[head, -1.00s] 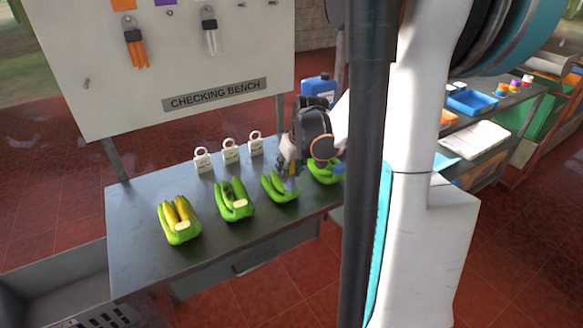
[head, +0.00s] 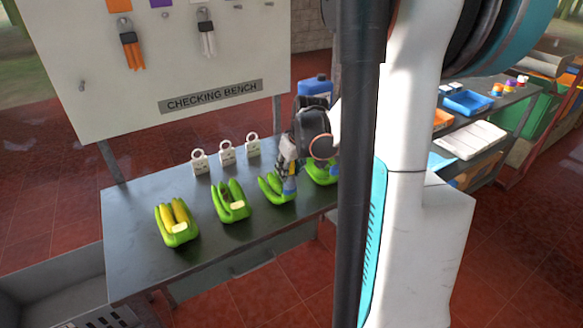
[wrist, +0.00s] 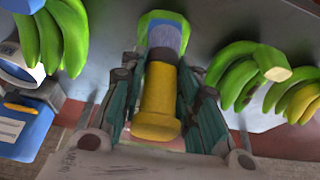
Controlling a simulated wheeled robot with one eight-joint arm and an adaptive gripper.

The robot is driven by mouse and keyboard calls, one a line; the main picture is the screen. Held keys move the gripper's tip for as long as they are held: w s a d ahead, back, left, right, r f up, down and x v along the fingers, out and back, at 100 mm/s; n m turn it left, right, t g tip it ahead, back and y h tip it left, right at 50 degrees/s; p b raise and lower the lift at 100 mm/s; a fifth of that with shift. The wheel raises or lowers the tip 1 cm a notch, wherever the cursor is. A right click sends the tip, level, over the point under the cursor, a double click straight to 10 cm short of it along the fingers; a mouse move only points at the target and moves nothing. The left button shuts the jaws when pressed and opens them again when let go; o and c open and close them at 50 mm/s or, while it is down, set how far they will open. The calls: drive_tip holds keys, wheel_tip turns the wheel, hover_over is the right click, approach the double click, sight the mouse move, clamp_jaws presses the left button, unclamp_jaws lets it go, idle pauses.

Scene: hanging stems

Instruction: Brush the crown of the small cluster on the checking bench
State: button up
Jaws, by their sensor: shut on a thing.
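My gripper (head: 287,170) is over the checking bench (head: 140,262). It is shut on a brush (wrist: 158,100) with a yellow handle and blue-grey bristles. In the head view the bristle end (head: 289,187) is at the right end of the third green banana cluster (head: 270,186) from the left. This cluster looks small. In the wrist view the bristles overlap the cluster's green top (wrist: 150,20). Whether they press on it is hard to tell. The brush hides most of that cluster there.
Other clusters sit close by on the left (head: 177,225), (head: 231,203) and right (head: 318,174). Several white ring-topped tags (head: 227,153) stand behind them. The bench's front left is clear.

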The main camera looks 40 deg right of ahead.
drive_tip(key=shift+w+a, duration=0.1)
drive_tip(key=shift+a, duration=0.4)
drive_tip(key=shift+d, duration=0.15)
drive_tip(key=shift+s+d, duration=0.2)
drive_tip(key=shift+d, duration=0.75)
drive_tip(key=shift+r+p, duration=3.25)
drive_tip(key=shift+r, duration=1.3)
drive_tip(key=shift+f, duration=0.1)
drive_tip(key=shift+w, duration=0.15)
